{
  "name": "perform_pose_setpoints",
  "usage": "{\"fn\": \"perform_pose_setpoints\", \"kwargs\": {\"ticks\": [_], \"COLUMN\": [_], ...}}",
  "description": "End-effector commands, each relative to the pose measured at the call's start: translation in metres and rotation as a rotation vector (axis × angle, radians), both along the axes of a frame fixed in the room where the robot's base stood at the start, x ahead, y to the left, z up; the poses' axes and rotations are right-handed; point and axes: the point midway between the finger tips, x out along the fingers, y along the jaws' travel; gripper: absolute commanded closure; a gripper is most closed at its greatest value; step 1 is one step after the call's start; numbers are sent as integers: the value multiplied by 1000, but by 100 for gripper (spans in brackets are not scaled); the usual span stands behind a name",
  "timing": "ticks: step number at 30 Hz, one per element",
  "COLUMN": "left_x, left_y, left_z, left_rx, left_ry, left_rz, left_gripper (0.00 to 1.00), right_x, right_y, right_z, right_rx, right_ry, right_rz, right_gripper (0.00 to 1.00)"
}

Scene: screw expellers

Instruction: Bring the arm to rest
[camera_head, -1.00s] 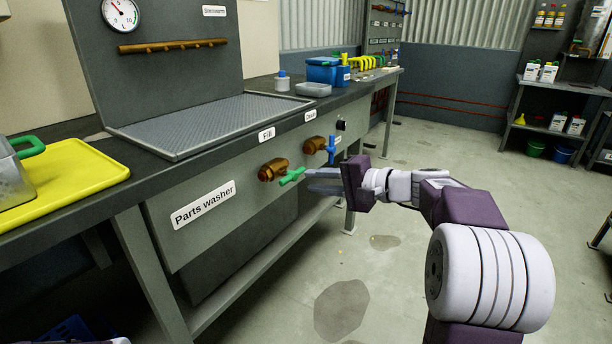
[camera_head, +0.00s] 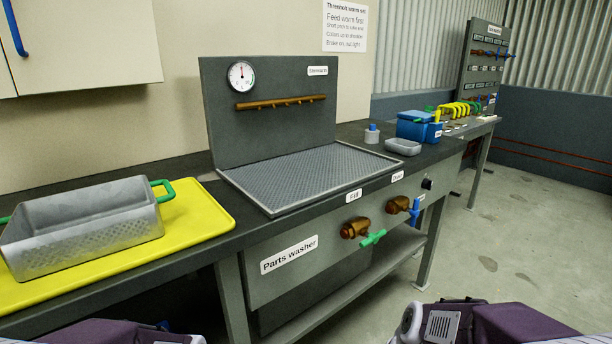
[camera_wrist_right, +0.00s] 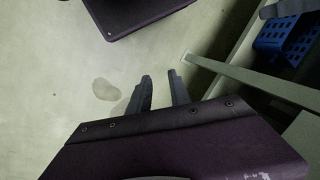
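My right gripper (camera_wrist_right: 160,88) shows in the right wrist view, with its two fingers apart and nothing between them. It hangs over bare floor, beside the grey bench frame. In the head view only purple and white parts of my arms show along the bottom edge. My right gripper is out of that view, and my left gripper is in neither view. The parts washer (camera_head: 260,285) carries a brass Fill valve with a green handle (camera_head: 373,238) and a brass Drain valve with a blue handle (camera_head: 415,208). Neither valve is touched by an arm in the head view.
A perforated metal basket (camera_head: 85,228) with green handles stands on a yellow tray (camera_head: 212,215) at left. A blue container (camera_head: 412,127) and a small grey dish (camera_head: 403,147) stand on the bench. A blue crate (camera_wrist_right: 290,35) sits near the bench frame. Floor right of the bench is clear.

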Motion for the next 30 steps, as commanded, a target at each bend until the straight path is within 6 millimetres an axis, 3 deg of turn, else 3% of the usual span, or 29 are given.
{"fn": "perform_pose_setpoints", "kwargs": {"ticks": [3,5,6,7,14,17,24,27,30], "left_x": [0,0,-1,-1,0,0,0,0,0], "left_y": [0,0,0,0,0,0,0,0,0], "left_z": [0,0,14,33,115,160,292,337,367], "left_rx": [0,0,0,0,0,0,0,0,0], "left_ry": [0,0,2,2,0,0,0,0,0], "left_rz": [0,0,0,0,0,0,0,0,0], "left_gripper": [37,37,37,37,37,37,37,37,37], "right_x": [-26,-25,-11,-12,-12,-12,-12,-12,-12], "right_y": [-41,-59,-62,-61,-61,-61,-61,-61,-61], "right_z": [-28,-36,-20,0,81,127,259,304,334], "right_rx": [-182,-257,-272,-269,-267,-267,-266,-266,-266], "right_ry": [-12,-55,-102,-97,-94,-94,-94,-93,-93], "right_rz": [117,167,141,142,141,140,140,141,141], "right_gripper": [76,76,76,76,76,76,76,76,76]}}
